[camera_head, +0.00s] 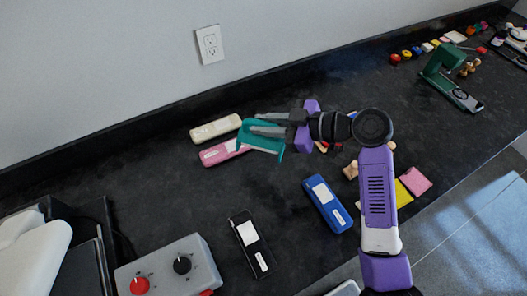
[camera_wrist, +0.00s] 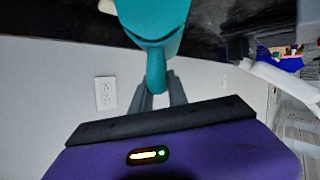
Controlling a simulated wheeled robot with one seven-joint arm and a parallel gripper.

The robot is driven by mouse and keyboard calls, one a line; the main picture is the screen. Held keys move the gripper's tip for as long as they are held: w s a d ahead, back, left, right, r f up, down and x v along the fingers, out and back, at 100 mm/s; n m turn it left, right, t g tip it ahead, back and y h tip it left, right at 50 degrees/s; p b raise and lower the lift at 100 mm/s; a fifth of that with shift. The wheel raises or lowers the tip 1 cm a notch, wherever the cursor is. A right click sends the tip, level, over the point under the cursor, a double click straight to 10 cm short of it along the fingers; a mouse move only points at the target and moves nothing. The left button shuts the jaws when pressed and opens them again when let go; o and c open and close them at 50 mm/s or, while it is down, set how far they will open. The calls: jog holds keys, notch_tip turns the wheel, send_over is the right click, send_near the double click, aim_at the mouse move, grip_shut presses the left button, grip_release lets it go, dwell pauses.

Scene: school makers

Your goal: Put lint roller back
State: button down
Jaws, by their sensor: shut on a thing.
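My gripper (camera_head: 270,124) is shut on a teal object (camera_head: 262,146), held above the dark counter near the wall. It looks like the lint roller, but its roller is not clear. In the wrist view the teal object (camera_wrist: 156,38) has a wide body at the top and a narrow handle between the two fingers of my gripper (camera_wrist: 157,88). In the head view it partly covers the pink item behind it. I cannot tell whether it touches anything below.
On the counter (camera_head: 120,190) lie a cream item (camera_head: 215,128), a pink item (camera_head: 215,154), a blue item (camera_head: 328,205) and a black item (camera_head: 251,244). A grey control box (camera_head: 165,272) stands front left. A green tool (camera_head: 440,62) stands at right. Bare counter lies left of the pink item.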

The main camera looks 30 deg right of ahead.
notch_tip(320, 180, down, 12)
jog(key=shift+p, duration=0.45)
jog(key=shift+f, duration=0.15)
jog(key=c, duration=1.3)
grip_release()
